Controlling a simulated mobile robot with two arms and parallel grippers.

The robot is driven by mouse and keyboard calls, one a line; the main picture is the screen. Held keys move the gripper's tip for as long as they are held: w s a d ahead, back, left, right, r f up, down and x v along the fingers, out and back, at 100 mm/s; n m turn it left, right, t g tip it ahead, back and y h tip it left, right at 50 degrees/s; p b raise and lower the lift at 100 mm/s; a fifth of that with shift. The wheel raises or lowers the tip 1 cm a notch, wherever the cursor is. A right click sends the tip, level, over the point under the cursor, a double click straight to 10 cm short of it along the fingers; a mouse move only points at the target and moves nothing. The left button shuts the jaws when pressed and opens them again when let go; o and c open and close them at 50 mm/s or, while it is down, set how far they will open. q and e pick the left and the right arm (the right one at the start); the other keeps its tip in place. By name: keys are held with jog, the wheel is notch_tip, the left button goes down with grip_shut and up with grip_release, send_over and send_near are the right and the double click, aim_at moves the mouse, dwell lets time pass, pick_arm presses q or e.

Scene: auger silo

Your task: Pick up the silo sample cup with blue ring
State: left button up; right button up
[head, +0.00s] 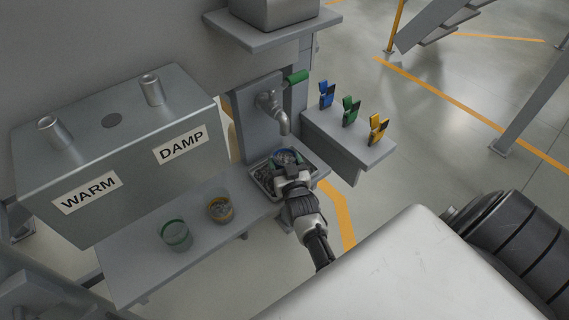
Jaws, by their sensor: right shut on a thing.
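The sample cup with the blue ring (288,156) stands in the tray below the spout, at the middle of the head view. My right gripper (290,168) is shut on this cup from the near side and hides much of its lower part. The cup's blue rim shows beyond the fingers. Whether the cup touches the tray bottom cannot be told. My left gripper is not in view.
A green-ringed cup (176,236) and a yellow-ringed cup (220,209) stand on the shelf to the left. The tap (272,108) hangs just above the tray (261,179). Blue, green and yellow clips stand on a side ledge (348,146). The WARM/DAMP box (120,140) fills the left.

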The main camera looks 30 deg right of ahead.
jog(key=shift+r, duration=0.1)
jog(key=shift+s+r, duration=0.1)
jog(key=shift+r, duration=0.05)
notch_tip(320, 180, up, 7)
jog(key=s+d+b, duration=0.1)
jog(key=s, duration=1.8)
jog(key=shift+s+d+f, duration=0.25)
jog(key=shift+s, duration=0.15)
